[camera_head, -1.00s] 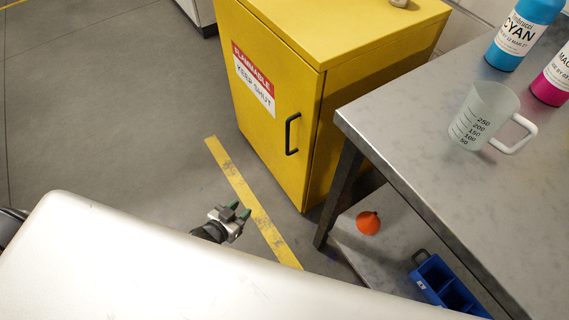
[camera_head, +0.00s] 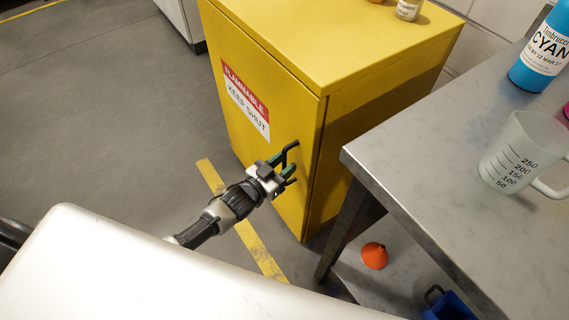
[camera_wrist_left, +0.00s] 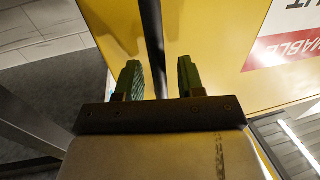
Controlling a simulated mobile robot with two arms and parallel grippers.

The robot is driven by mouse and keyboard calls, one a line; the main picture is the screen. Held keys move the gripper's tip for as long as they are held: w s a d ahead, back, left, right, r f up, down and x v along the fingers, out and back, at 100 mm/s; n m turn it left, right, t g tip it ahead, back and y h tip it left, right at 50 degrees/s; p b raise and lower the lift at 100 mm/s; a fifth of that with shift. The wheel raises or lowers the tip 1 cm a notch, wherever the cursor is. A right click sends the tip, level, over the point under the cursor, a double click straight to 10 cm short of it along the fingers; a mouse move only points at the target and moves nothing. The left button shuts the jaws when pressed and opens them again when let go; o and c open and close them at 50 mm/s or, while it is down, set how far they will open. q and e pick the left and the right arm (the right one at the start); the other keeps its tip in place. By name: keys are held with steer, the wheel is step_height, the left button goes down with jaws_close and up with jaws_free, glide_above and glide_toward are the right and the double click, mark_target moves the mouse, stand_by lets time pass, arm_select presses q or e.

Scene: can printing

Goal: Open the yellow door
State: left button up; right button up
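The yellow door (camera_head: 255,135) is the front of a yellow cabinet and looks closed. It carries a red and white "FLAMMABLE KEEP SHUT" label (camera_head: 246,102). Its black bar handle (camera_head: 291,147) is near the door's right edge, partly hidden by my gripper. My left gripper (camera_head: 283,165) is at the handle, fingers pointing to the door. In the left wrist view the green fingers (camera_wrist_left: 158,80) are apart, with the dark handle (camera_wrist_left: 153,40) running between them and gaps on both sides. My right gripper is not in view.
A grey metal table (camera_head: 430,130) stands close to the right of the cabinet, with a measuring jug (camera_head: 515,155) and a cyan bottle (camera_head: 545,55) on it. An orange funnel (camera_head: 374,256) is below. Floor left of the cabinet is clear.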

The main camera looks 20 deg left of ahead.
arm_select(q)
steer(key=shift+w+d, duration=0.1)
steer(key=shift+w, duration=0.1)
jaws_close()
stand_by(0.3)
